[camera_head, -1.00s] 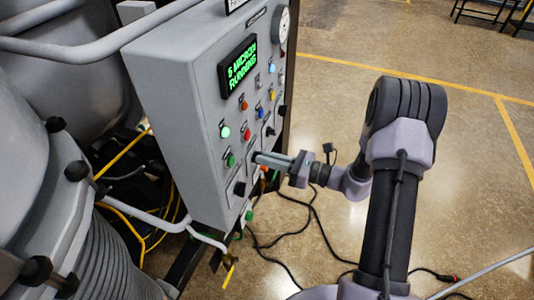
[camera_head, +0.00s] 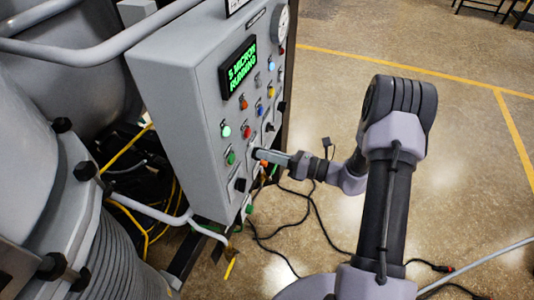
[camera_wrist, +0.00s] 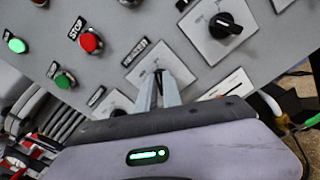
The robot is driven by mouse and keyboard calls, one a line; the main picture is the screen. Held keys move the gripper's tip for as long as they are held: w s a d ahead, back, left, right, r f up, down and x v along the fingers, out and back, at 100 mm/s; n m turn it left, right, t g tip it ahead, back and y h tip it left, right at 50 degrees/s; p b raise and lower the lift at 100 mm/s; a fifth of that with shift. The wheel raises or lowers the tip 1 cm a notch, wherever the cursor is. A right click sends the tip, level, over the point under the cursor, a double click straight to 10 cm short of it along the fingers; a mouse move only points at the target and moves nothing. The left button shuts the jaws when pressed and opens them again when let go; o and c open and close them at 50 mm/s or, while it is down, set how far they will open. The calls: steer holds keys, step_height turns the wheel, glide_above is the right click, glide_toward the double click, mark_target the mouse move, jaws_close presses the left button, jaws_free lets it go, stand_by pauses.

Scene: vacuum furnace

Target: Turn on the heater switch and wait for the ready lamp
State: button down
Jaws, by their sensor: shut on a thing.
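The grey control panel (camera_head: 185,110) faces right in the head view. Its display (camera_head: 238,70) shows green text that appears to read 5 MICRON RUNNING. My gripper (camera_head: 259,155) is at the panel's lower part. In the wrist view its fingers (camera_wrist: 160,88) are closed together at a light switch plate (camera_wrist: 150,70), shut on the switch there, which they mostly hide. The plate's label (camera_wrist: 136,53) is too blurred to read surely. A pale green lamp (camera_head: 226,130) looks lit, as does a light blue lamp (camera_head: 271,66). I cannot tell which lamp is the ready lamp.
A black knob (camera_wrist: 224,27) sits right of my fingers. A red STOP button (camera_wrist: 90,42) and a green button (camera_wrist: 64,80) are to the left. Grey pipes (camera_head: 110,45) and yellow cables (camera_head: 135,150) are left of the panel.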

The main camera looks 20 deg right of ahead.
steer(key=c, duration=1.5)
jaws_free()
steer(key=shift+d, duration=0.1)
steer(key=p+v, duration=0.1)
steer(key=v, duration=1.6)
steer(key=shift+s, duration=0.15)
